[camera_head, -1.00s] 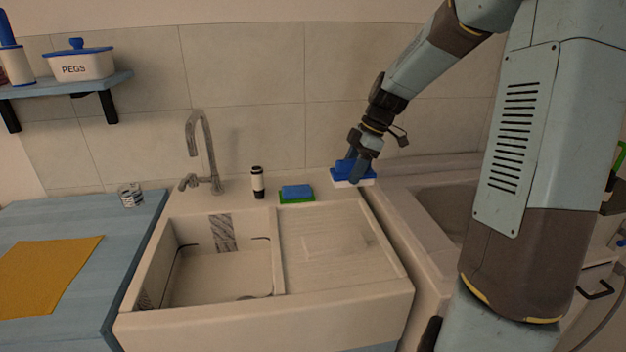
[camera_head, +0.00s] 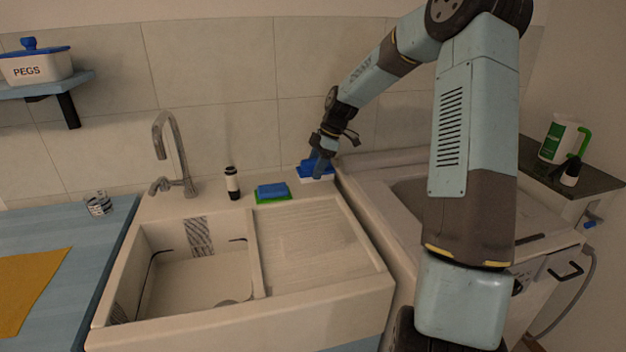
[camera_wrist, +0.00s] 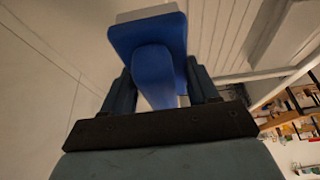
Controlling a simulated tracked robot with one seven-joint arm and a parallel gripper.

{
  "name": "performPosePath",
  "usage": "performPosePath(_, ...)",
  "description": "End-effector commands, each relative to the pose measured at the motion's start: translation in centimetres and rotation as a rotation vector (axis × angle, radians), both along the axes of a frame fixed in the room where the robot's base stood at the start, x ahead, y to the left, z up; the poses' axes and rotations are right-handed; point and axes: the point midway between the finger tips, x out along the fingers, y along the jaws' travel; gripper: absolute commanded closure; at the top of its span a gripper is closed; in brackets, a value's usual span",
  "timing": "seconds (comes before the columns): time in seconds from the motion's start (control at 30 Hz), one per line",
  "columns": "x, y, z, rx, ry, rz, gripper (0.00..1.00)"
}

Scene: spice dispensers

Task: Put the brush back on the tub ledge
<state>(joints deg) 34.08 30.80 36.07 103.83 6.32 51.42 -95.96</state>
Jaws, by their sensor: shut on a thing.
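The brush (camera_head: 313,168) is blue on top with a white underside. It is at the back right corner of the sink, by the edge of the tub. My gripper (camera_head: 319,162) is shut on its blue handle. In the wrist view the blue brush (camera_wrist: 152,65) sits between the two fingers of my gripper (camera_wrist: 160,85). I cannot tell whether the brush touches the surface below. The tub (camera_head: 385,178) stands right of the sink, and my arm hides part of it.
A blue and green sponge (camera_head: 272,192) and a dark-capped bottle (camera_head: 232,183) stand on the sink's back ledge, near the tap (camera_head: 172,150). A green and white jug (camera_head: 560,140) and a small bottle (camera_head: 571,172) stand on a dark shelf (camera_head: 600,182) at right. The drainboard (camera_head: 315,240) is clear.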

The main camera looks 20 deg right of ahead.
Motion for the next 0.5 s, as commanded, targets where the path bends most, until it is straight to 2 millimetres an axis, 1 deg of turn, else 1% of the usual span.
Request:
performPosePath(0.03, 0.5, 0.1, -0.7, 0.001, 0.001, 0.002, 0.69)
performPosePath(0.13, 1.3, -0.1, -1.6, 0.0, 0.001, 0.0, 0.69)
performPosePath(0.37, 2.1, -0.2, -2.5, 0.0, 0.0, -0.001, 0.69)
performPosePath(0.43, 2.5, -0.2, -3.0, 0.0, 0.0, -0.001, 0.69)
performPosePath(0.5, 2.3, -0.2, -4.0, 0.001, 0.002, 0.0, 0.69)
